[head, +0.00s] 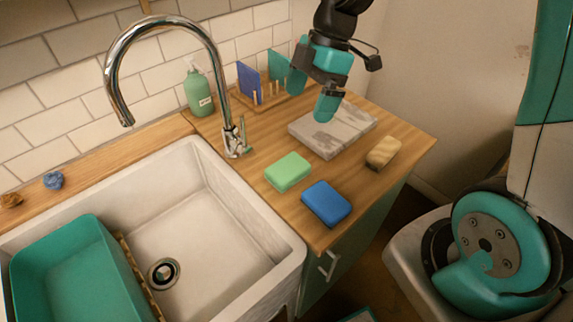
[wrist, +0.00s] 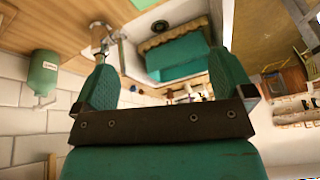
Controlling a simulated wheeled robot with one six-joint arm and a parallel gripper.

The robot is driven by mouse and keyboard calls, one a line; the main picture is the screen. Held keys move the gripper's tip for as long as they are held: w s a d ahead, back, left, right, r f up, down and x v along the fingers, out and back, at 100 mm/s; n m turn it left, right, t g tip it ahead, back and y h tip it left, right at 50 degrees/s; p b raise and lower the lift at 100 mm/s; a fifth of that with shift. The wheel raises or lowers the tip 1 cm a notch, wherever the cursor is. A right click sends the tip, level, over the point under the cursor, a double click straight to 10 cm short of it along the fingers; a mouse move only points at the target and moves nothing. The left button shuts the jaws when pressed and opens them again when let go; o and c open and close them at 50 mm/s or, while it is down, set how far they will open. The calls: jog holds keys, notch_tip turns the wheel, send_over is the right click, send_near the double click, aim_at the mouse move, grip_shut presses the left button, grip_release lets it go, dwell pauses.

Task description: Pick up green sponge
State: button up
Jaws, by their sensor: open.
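The green sponge (head: 287,171) lies flat on the wooden counter, just right of the sink, in the head view. A blue sponge (head: 326,203) lies close to its right and nearer the front. My gripper (head: 312,92) is above the back of the counter, near the grey stone slab and up and to the right of the green sponge. Its two teal fingers are apart with nothing between them. The wrist view shows the open gripper (wrist: 162,62) too. I cannot make out the green sponge there.
A tan sponge or brush (head: 383,152) lies near the counter's right edge, beside the stone slab (head: 335,133). A chrome faucet (head: 235,135), green soap bottle (head: 198,92) and plate rack (head: 262,101) stand behind. The white sink (head: 195,215) holds a teal basin (head: 75,270). Counter around the green sponge's back is clear.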

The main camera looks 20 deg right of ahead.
jog(key=w+d+f+n, duration=0.3)
jog(key=d, duration=0.1)
jog(key=p, duration=0.3)
send_over(290, 165)
jog(key=d, duration=0.3)
jog(key=f, duration=1)
jog(key=shift+w+a+f, duration=0.1)
jog(key=shift+w+a, duration=0.1)
jog(key=shift+w, duration=0.05)
jog(key=shift+a+p+x, duration=0.15)
jog(key=shift+p+x, duration=0.5)
jog(key=shift+x, duration=0.95)
jog(key=shift+a+p+x, duration=0.1)
jog(key=shift+p+x, duration=0.5)
jog(key=shift+x, duration=1)
jog(key=c, duration=1.1)
notch_tip(290, 165, up, 20)
jog(key=b, duration=0.3)
